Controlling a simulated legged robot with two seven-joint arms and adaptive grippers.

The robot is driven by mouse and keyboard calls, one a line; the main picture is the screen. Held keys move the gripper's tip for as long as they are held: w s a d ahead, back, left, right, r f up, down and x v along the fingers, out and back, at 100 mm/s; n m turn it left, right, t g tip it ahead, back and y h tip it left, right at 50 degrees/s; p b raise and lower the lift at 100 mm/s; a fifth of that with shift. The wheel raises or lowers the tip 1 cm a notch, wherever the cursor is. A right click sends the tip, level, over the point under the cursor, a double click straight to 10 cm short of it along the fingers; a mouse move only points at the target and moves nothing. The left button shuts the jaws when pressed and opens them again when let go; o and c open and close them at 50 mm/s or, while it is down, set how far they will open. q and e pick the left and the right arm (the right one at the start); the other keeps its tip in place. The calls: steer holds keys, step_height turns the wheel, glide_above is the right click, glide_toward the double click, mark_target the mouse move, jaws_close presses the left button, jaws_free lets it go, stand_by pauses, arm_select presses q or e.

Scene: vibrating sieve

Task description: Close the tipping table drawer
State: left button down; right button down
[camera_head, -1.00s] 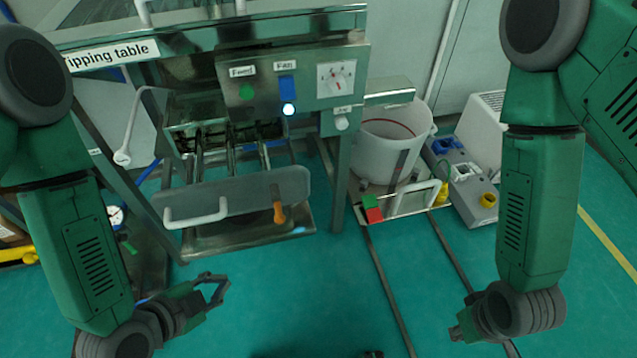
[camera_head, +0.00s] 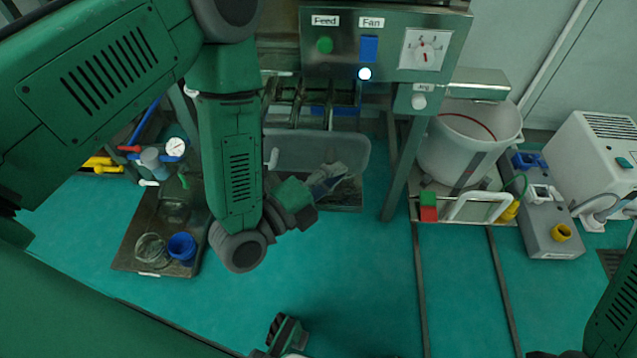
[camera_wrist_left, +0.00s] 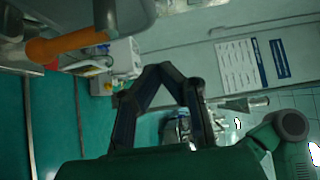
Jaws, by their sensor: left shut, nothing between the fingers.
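The tipping table drawer has a grey front panel (camera_head: 305,148) and stands pulled out, with its metal rails showing behind it in the head view. A white handle (camera_head: 272,158) sits at the panel's left, partly behind my left arm. My left gripper (camera_head: 335,178) is shut and empty, in front of the panel's lower right part; I cannot tell whether it touches. In the left wrist view my left gripper (camera_wrist_left: 165,72) shows its fingertips together, and an orange handle (camera_wrist_left: 65,45) is at upper left.
The control panel (camera_head: 385,45) with Feed and Fan controls is above the drawer. A white bucket (camera_head: 465,150) stands at the right, beside a grey device (camera_head: 550,215). A dark tray (camera_head: 150,245) with a blue cup (camera_head: 182,246) lies at left.

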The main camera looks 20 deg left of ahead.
mark_target(360, 139)
arm_select(q)
steer(key=w, duration=0.2)
steer(key=w+b, duration=0.1)
steer(key=w, duration=0.3)
steer(key=shift+d+f+b, duration=0.1)
steer(key=shift+d+b, duration=0.15)
steer(key=shift+b, duration=0.1)
steer(key=shift+w+a, duration=0.2)
steer(key=shift+w, duration=0.35)
arm_select(e)
step_height(360, 139, down, 2)
steer(key=shift+a+f, duration=0.15)
arm_select(q)
steer(key=shift+w+d, duration=0.1)
steer(key=shift+d, duration=0.05)
